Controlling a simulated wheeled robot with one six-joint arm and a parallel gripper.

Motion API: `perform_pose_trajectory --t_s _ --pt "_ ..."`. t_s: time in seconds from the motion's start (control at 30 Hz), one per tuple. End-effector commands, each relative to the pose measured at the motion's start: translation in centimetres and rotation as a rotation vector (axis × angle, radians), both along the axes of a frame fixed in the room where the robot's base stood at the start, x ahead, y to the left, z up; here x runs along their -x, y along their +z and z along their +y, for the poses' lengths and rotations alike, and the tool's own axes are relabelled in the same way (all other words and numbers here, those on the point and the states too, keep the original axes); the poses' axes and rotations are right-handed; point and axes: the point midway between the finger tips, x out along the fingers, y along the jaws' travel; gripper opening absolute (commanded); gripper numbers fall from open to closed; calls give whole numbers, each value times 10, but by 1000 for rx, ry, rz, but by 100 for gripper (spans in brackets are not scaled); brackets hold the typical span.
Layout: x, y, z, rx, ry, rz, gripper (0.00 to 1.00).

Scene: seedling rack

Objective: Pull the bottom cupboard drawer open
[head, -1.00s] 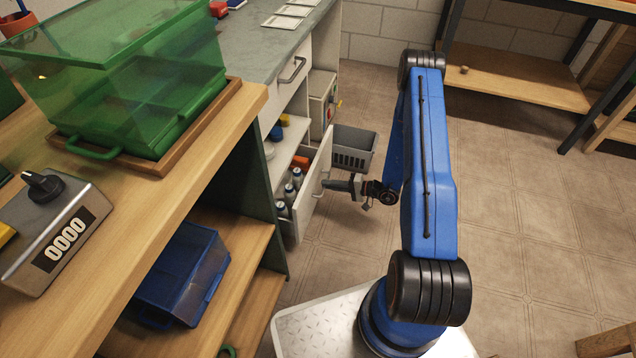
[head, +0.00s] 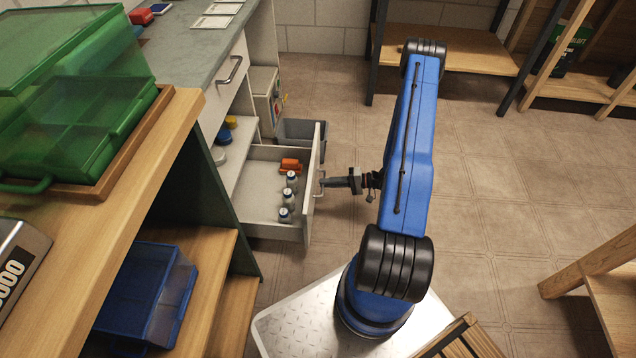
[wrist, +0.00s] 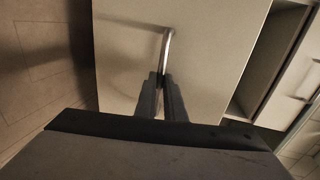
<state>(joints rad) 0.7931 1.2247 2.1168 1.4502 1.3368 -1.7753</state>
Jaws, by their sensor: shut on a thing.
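The bottom cupboard drawer (head: 262,228) stands well out from the cupboard in the head view, its inside visible from above. It holds several white bottles (head: 286,198) and an orange object (head: 290,165). My gripper (head: 326,183) is at the outer side of the drawer front, shut on its bar handle. In the wrist view the pale drawer front (wrist: 215,60) fills the middle, and the metal handle (wrist: 167,48) runs down between my gripper's fingers (wrist: 161,82). The handle's lower part is hidden by the fingers.
A grey basket (head: 300,132) stands on the floor just behind the drawer. An upper drawer with a handle (head: 231,70) is shut. The wooden shelf unit (head: 190,262) is at the near left. The tiled floor (head: 480,200) right of my arm is mostly clear.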

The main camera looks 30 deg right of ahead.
Motion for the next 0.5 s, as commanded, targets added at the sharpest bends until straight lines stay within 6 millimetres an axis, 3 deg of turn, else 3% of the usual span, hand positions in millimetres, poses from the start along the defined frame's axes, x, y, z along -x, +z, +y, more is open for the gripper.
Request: perform_pose_trajectory --t_s 0.2,0.5 --pt "7 0 -12 3 -3 -1 0" --pt "9 0 -15 3 -2 -1 0"
